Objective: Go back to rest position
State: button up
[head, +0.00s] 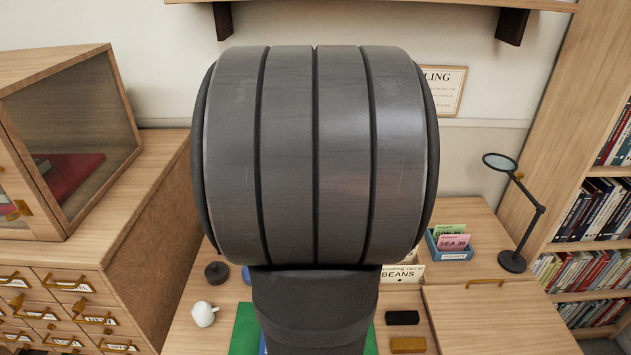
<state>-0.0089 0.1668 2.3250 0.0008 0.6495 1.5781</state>
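A large dark grey arm part of mine, with several grooved bands, fills the middle of the head view and hides much of the desk (190,335). My gripper is not visible in this view. I cannot tell whether it holds anything.
Around my arm are a white pot (204,314), a dark round piece (216,271), a green mat (245,330), a black block (402,317) and a yellow-brown block (408,345). A blue card box (450,250) and a magnifier lamp (512,262) stand right. Cabinets flank the left, bookshelves the right.

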jog(key=shift+r, duration=0.1)
dwell(0.6)
dwell(1.1)
